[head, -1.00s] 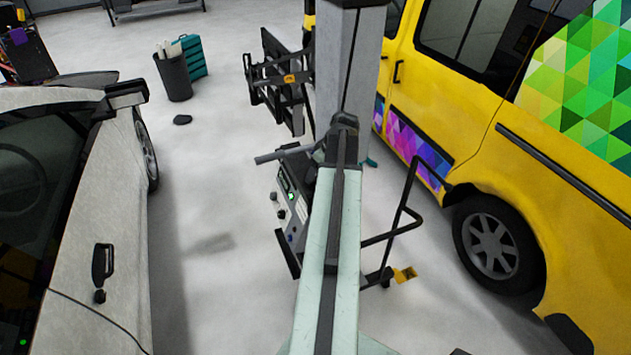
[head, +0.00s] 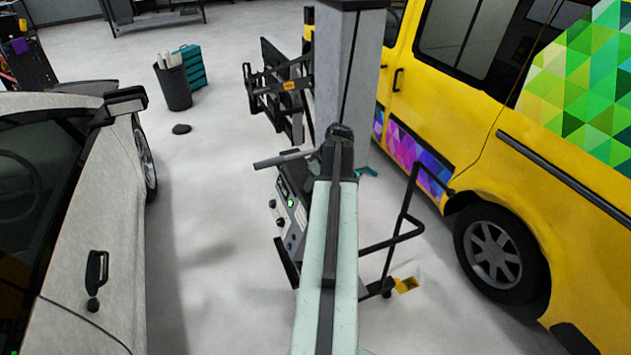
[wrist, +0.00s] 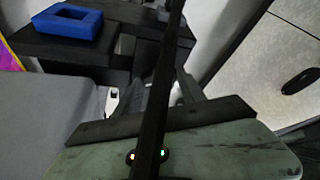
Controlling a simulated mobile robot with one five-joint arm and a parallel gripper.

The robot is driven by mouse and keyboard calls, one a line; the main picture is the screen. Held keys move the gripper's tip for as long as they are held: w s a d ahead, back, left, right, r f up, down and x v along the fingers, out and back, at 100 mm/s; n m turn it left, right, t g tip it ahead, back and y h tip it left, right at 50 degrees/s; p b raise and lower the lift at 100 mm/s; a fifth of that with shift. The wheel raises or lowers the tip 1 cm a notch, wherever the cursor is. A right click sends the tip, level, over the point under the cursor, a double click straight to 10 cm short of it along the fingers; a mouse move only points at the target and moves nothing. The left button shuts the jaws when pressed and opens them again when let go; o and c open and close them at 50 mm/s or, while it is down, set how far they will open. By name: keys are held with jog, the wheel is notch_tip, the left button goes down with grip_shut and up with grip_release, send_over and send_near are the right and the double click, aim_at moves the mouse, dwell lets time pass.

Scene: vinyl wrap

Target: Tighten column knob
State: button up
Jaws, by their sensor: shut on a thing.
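The grey upright column (head: 349,65) stands at top centre in the head view. My pale green arm with a dark strip reaches up to it. My gripper (head: 339,133) is a small dark shape at the arm's far end, against the column's near side. It is shut on the column knob, which the gripper and arm hide in the head view. In the wrist view my gripper (wrist: 155,92) is dark and crossed by a black bar, and I cannot make out the knob's outline. A smooth grey face, probably the column (wrist: 50,115), is close on the left there.
A black bracket frame (head: 268,85) is left of the column. A control box (head: 291,213) and a black bent handle (head: 405,215) flank my arm. A yellow van (head: 460,130) stands right, a pale car (head: 95,220) left. The floor (head: 205,215) between is mostly clear.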

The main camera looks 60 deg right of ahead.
jog(key=m, duration=0.2)
jog(key=m+h, duration=0.1)
jog(key=m, duration=0.1)
jog(key=m+h, duration=0.1)
jog(key=m, duration=0.1)
jog(key=shift+w+a+g, duration=0.1)
jog(key=shift+a+g, duration=0.2)
jog(key=shift+g, duration=0.1)
jog(key=m+g, duration=0.1)
jog(key=m, duration=0.1)
jog(key=m+h, duration=0.1)
jog(key=m, duration=0.2)
jog(key=shift+w+m+g+h, duration=0.2)
jog(key=shift+m+g+h, duration=0.1)
jog(key=shift+g, duration=0.1)
jog(key=m+g, duration=0.1)
jog(key=m, duration=0.3)
jog(key=m+g, duration=0.1)
jog(key=m, duration=0.1)
jog(key=shift+w+g, duration=0.25)
jog(key=shift+g, duration=0.05)
jog(key=m+g, duration=0.1)
jog(key=m, duration=0.2)
jog(key=m+g, duration=0.1)
jog(key=m, duration=0.1)
jog(key=shift+w+m, duration=0.1)
jog(key=shift+m, duration=0.3)
jog(key=o, duration=1.4)
jog(key=shift+c, duration=0.2)
jog(key=shift+r, duration=0.1)
